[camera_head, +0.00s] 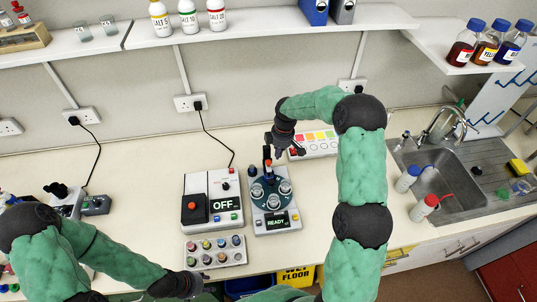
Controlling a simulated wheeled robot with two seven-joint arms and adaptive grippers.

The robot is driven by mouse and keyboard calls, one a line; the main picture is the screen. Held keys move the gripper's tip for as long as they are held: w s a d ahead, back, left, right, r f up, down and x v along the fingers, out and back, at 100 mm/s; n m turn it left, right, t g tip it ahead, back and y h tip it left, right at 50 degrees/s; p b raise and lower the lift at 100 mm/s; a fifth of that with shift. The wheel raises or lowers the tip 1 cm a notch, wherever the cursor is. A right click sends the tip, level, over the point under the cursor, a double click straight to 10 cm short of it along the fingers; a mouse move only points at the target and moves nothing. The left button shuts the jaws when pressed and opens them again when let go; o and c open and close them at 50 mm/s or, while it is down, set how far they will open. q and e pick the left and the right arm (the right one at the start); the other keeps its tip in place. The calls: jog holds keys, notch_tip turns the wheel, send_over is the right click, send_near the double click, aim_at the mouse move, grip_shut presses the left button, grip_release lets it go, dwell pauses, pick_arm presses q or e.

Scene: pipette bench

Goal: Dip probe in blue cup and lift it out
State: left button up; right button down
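The grey station with the READY display (275,221) stands at mid-bench and bears several small round cups. Which cup is the blue one is too small to tell. A dark upright probe-like piece with an orange-red part (267,163) rises at the station's back. My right gripper (284,148) reaches down from above, just behind and right of that piece. Its fingers are small and dark; I cannot tell whether they hold anything. My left gripper (207,290) is low at the bench's front edge, away from the station, its fingers too unclear to judge.
A white OFF unit (211,181) with a red button stands left of the station. A knob panel (215,251) lies in front. A colour-square strip (318,144) lies behind right. My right arm covers bench to the right; a sink (460,170) lies beyond.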

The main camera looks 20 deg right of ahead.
notch_tip(320, 180, up, 10)
jog(key=shift+s+d+f, duration=0.2)
jog(key=shift+s+d, duration=0.1)
jog(key=shift+d, duration=0.05)
jog(key=shift+f, duration=0.1)
dwell(0.4)
